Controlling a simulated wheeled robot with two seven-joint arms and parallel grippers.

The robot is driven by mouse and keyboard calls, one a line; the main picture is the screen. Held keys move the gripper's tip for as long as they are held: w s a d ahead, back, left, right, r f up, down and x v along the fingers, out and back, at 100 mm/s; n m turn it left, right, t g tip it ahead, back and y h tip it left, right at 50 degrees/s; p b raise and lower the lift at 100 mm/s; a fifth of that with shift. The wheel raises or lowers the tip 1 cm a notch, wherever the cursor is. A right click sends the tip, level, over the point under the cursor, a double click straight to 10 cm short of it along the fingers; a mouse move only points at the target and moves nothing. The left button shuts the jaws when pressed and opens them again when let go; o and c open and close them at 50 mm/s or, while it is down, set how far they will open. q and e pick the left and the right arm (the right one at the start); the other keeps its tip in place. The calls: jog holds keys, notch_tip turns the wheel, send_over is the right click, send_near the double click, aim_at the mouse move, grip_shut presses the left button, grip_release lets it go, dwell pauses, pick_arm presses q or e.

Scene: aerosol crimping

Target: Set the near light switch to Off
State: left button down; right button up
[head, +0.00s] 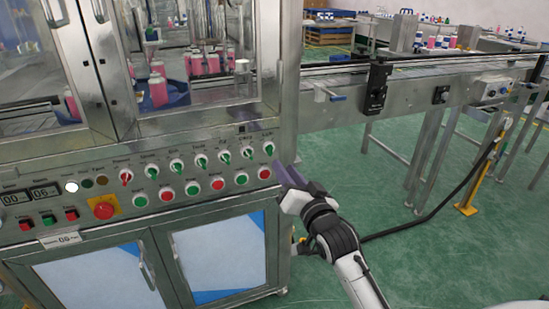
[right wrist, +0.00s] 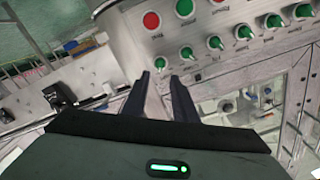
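The control panel has an upper row of rotary switches. The rightmost one, a green-handled knob (head: 268,149) on a white round base, has a small label above it that I read only weakly as a light label. My right gripper (head: 280,168) is just right of the panel's right edge, below the knob. In the wrist view its two fingers (right wrist: 163,76) are apart, with nothing between them. My left gripper is not in view.
A red button (head: 265,173) sits below the knob. Other green switches (head: 224,156) line up to its left. A metal conveyor (head: 420,95) extends right from the machine.

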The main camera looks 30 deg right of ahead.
aim_at(272, 152)
jog(key=x, duration=0.8)
jog(key=shift+a+b, duration=0.1)
jog(key=shift+b, duration=0.2)
jog(key=shift+c, duration=0.2)
grip_shut()
